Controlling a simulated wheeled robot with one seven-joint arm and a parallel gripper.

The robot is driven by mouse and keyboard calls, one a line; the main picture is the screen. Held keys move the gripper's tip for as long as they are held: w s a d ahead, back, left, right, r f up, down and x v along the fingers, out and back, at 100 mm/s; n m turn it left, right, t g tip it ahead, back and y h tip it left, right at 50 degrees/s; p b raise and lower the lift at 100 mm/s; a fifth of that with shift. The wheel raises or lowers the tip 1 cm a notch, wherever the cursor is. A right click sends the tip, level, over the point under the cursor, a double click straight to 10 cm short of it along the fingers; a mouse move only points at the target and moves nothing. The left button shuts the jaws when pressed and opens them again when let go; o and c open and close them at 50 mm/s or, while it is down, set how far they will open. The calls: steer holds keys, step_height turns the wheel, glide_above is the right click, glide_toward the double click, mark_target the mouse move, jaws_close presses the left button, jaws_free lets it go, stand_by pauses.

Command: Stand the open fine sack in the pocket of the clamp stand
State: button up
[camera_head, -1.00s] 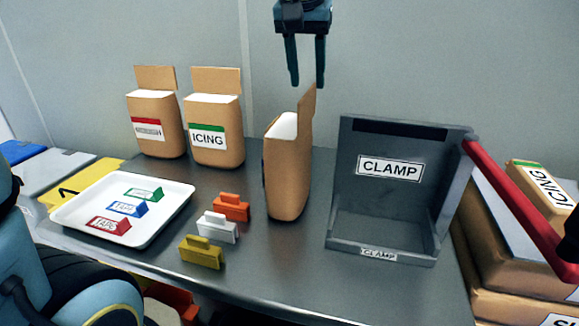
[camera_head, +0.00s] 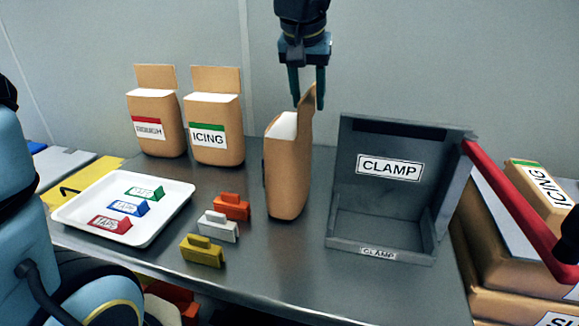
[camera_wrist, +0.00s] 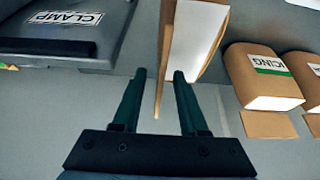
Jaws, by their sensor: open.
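An open brown paper sack (camera_head: 287,175) stands upright, edge-on, left of the clamp stand, with white inside at its top and a tall back flap. Any label on it is turned away. My gripper (camera_head: 308,103) is open just above it, with one finger on each side of the raised flap. In the wrist view the flap (camera_wrist: 167,60) reaches into the gap between the open fingertips (camera_wrist: 160,75). The grey clamp stand (camera_head: 345,140) has an empty pocket and a red lever. It also shows in the wrist view (camera_wrist: 60,45).
Orange (camera_head: 232,207), white (camera_head: 218,230) and yellow (camera_head: 202,253) clips lie in front. A white tray (camera_head: 75,208) holds coloured blocks. Stacked sacks (camera_head: 520,270) are at the right.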

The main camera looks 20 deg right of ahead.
steer(key=shift+f, duration=0.15)
jaws_close()
stand_by(0.4)
stand_by(1.0)
steer(key=shift+r, duration=0.2)
